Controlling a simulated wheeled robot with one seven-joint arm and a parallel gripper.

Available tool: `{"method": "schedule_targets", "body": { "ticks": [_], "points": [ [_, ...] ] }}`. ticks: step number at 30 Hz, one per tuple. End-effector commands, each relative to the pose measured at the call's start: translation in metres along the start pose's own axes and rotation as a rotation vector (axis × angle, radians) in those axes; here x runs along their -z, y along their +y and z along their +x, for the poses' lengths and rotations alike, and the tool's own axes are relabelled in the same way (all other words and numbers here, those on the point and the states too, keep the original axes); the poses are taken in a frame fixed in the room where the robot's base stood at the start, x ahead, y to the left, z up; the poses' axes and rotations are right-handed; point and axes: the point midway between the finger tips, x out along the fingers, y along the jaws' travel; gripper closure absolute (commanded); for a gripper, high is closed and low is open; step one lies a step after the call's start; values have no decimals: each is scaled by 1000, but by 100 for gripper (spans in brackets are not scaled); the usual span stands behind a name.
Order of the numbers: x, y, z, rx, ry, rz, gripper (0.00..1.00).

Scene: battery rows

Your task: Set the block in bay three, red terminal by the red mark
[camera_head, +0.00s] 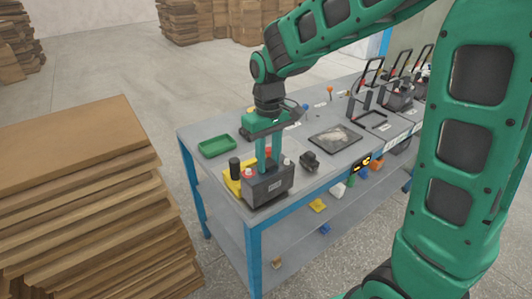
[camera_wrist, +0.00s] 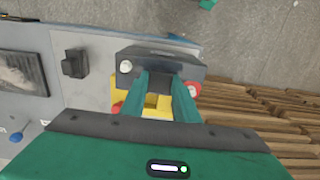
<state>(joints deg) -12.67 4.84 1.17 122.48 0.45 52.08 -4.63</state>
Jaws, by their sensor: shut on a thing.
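The block is a dark grey battery (camera_head: 268,188) with a pale label on its side, at the near left corner of the workbench. My gripper (camera_head: 266,168) points down and is shut on it. In the wrist view the block (camera_wrist: 150,58) lies across the fingertips (camera_wrist: 166,84). Its white terminal (camera_wrist: 126,66) is at left and its red terminal (camera_wrist: 194,89) at right. A yellow holder (camera_head: 234,184) is beside and partly behind it. I cannot tell whether the block is lifted. Bays with black upright frames (camera_head: 368,106) stand at the bench's far right; their numbers and red marks are unreadable.
A green tray (camera_head: 217,146), a dark flat panel (camera_head: 335,139) and a small black part (camera_head: 309,161) lie on the grey workbench (camera_head: 211,129). Dark batteries (camera_head: 398,97) stand among the right-hand frames. Stacked brown boards (camera_head: 75,190) rise close to the bench's left.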

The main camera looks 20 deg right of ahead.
Motion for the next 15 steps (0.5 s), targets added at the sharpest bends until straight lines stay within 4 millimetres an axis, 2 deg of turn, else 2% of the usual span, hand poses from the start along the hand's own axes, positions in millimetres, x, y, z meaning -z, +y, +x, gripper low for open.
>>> {"method": "schedule_targets", "body": {
  "ticks": [5,15],
  "points": [
    [1,0,14,0,4,0,100],
    [1,0,15,0,5,1,100]
  ]
}}
